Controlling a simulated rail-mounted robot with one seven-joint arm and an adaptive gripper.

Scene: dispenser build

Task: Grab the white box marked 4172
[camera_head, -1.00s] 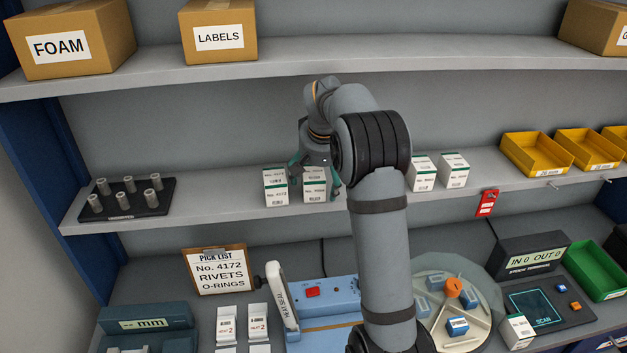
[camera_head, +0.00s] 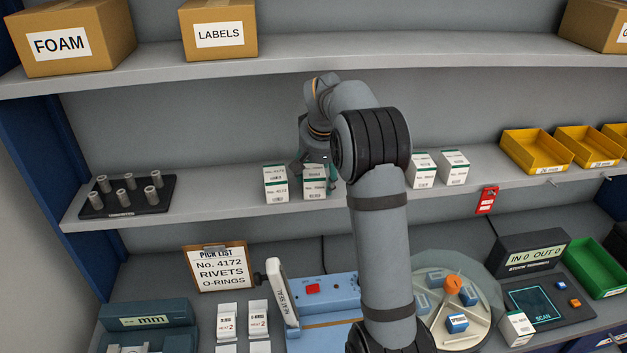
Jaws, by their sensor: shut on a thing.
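White boxes with green bands stand stacked on the middle shelf, left of my arm. My gripper (camera_head: 315,168) reaches down from above onto the right stack and is shut on its upper white box (camera_head: 315,172). A lower white box (camera_head: 314,190) sits under the held one. The print on the held box is too small and covered to read surely. Another white-box stack (camera_head: 275,183) stands just left of the gripper; its labels start with "No." and seem to read about 4172, but I cannot be sure. My wrist hides part of the fingers.
More white boxes (camera_head: 422,170) stand on the same shelf right of my arm. A black peg tray (camera_head: 125,208) sits at the shelf's left. The pick list (camera_head: 221,270) below names No. 4172. The upper shelf (camera_head: 350,62) runs above my gripper.

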